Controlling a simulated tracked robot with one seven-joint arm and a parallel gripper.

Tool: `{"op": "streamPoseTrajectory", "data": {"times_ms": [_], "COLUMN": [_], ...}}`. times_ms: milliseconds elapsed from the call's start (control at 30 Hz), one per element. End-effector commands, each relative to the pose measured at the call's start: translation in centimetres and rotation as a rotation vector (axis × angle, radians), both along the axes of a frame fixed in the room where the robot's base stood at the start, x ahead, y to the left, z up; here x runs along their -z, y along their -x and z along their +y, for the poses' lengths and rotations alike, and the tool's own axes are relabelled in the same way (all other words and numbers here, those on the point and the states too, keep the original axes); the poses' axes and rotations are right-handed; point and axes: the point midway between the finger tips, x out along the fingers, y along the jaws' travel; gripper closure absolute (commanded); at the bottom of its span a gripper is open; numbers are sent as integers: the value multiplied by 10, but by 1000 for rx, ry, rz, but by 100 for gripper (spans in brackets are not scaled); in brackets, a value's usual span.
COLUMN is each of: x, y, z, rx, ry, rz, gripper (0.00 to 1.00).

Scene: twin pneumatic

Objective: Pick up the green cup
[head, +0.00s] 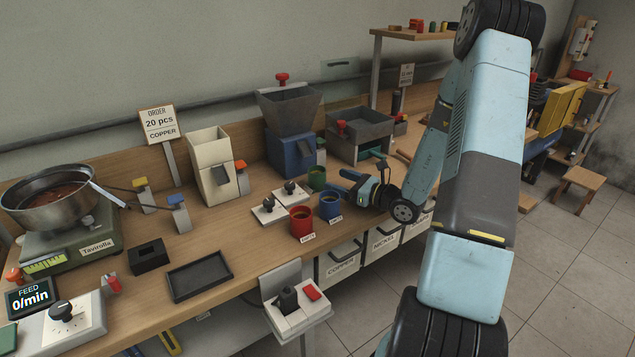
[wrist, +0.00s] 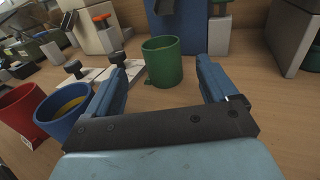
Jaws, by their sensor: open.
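The green cup (wrist: 162,62) stands upright on the wooden bench, just beyond the fingertips and between their lines in the wrist view. In the head view the green cup (head: 317,178) is behind the blue cup, in front of the blue hopper machine. My gripper (wrist: 162,78) is open and empty, its two blue fingers apart and pointing toward the cup. In the head view my gripper (head: 350,183) is low over the bench, to the right of the green cup. I cannot tell its exact gap to the cup.
The blue cup (head: 330,205) and red cup (head: 301,222) stand nearer the bench front; the blue cup (wrist: 62,108) is close left of my left finger. White switch boxes (head: 281,204) lie left of the cups. The blue hopper machine (head: 290,150) stands behind.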

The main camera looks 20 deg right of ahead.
Motion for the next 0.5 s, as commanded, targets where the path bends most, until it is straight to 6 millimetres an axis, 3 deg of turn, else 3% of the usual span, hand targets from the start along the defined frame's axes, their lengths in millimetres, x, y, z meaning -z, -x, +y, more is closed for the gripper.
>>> {"op": "streamPoseTrajectory", "data": {"times_ms": [200, 500], "x": [0, 0], "y": [-28, -42], "z": [25, 36], "rx": [-2, -1], "ry": [0, 1], "rz": [0, 0], "gripper": [14, 14]}}
